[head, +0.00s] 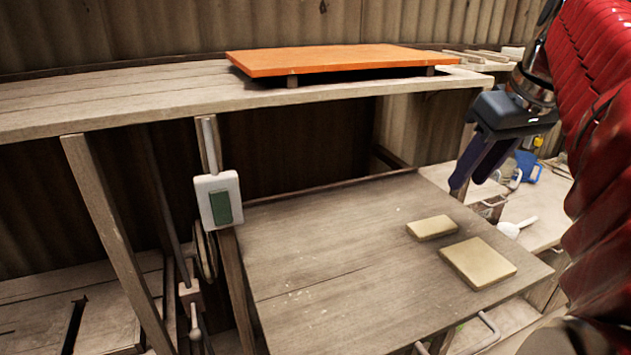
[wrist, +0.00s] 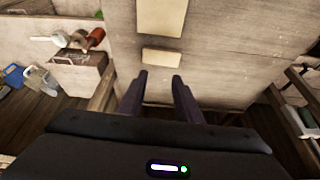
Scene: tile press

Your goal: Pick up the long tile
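Two beige tiles lie flat on the wooden table (head: 330,250). The smaller, oblong tile (head: 432,227) is farther back; the larger, squarer tile (head: 477,262) is nearer the front right corner. The smaller tile (wrist: 162,57) shows whole in the wrist view, just beyond the fingertips; the larger tile (wrist: 160,17) is cut off by the top edge there. I cannot tell for certain which is the long tile. My gripper (head: 470,181) hangs above the table's right side, fingers pointing down. In the wrist view my gripper (wrist: 160,77) is open and empty, its fingers apart.
A raised shelf (head: 120,97) runs behind the table and carries an orange board (head: 340,59). A post with a green and white switch box (head: 220,199) stands at the table's left. A side bench (head: 535,205) with tools is at right. The table's left half is clear.

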